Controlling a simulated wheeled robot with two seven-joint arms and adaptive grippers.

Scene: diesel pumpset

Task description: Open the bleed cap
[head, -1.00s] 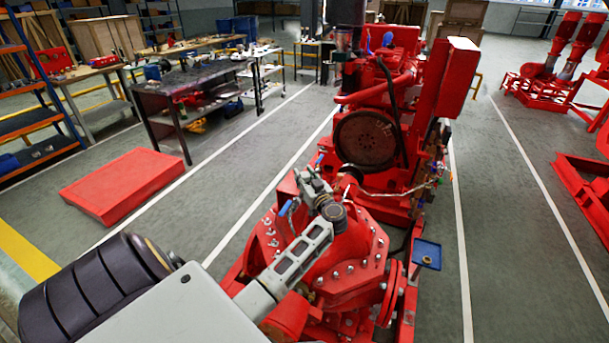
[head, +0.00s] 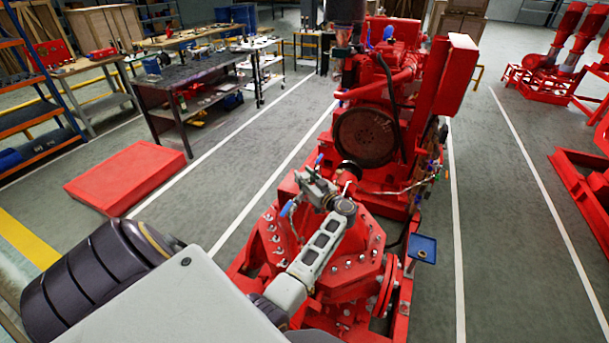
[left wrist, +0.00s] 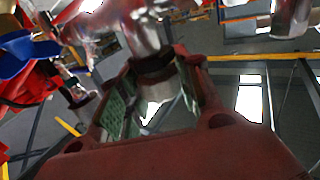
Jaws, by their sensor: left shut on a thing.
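My left gripper (head: 312,186) is at the top of the red pump casing (head: 345,262), close to a small valve with a blue handle (head: 287,209). In the left wrist view, my left gripper (left wrist: 158,92) is shut on a dark hexagonal piece, which I take to be the bleed cap (left wrist: 154,72). The cap sits between the two fingers, just under shiny metal pipework. The blue handle shows at the left of that view (left wrist: 28,56). In the head view the gripper hides the cap. My right gripper is not in view.
The red engine (head: 372,135) stands behind the pump. A small blue tray (head: 423,243) is at the pump's right side. A flat red block (head: 125,175) lies on the floor at left, near workbenches (head: 190,85). Clear floor lies on both sides of the pumpset.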

